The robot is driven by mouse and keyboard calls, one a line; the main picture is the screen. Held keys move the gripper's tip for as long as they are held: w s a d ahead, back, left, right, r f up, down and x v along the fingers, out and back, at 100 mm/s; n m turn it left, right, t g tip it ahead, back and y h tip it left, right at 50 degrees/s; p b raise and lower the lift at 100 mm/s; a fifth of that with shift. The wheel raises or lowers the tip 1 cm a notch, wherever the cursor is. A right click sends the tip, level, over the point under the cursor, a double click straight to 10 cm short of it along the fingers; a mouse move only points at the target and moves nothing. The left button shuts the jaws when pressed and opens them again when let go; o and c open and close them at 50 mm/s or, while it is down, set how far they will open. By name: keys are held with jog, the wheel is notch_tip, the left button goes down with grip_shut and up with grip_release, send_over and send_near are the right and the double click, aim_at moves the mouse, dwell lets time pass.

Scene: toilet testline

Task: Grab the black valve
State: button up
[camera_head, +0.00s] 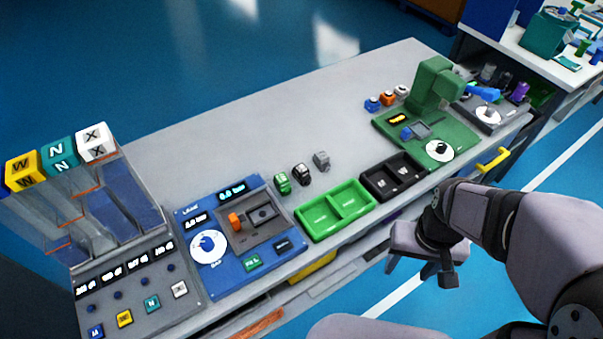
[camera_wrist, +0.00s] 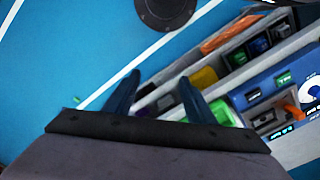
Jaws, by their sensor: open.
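The black valve (camera_head: 302,174) is a small dark piece standing on the grey worktop, between a green valve (camera_head: 282,183) and a grey valve (camera_head: 321,160). My gripper (camera_head: 412,268) is in front of the table's near edge, to the right of and well apart from the black valve. In the wrist view my gripper (camera_wrist: 157,96) shows two spread dark-blue fingers with nothing between them. I cannot make out the black valve in the wrist view.
A green two-part tray (camera_head: 335,209) and a black two-part tray (camera_head: 393,177) lie near the front edge. A blue test panel (camera_head: 225,235) is left of the valves, a green machine (camera_head: 433,85) right. The worktop behind the valves is clear.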

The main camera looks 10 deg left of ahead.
jog(key=m+t+y+b, duration=0.25)
jog(key=m+b, duration=0.25)
jog(key=m, duration=2.1)
send_over(303, 170)
jog(key=s+d, duration=0.1)
jog(key=f, duration=0.6)
jog(key=shift+s+f, duration=0.15)
jog(key=shift+s, duration=0.05)
jog(key=shift+d+p+x, duration=0.1)
jog(key=shift+p+x, duration=0.8)
jog(key=shift+x, duration=0.9)
jog(key=shift+d+p+x, duration=0.15)
jog(key=shift+p+x, duration=0.7)
jog(key=shift+x, duration=0.95)
jog(key=shift+c, duration=0.6)
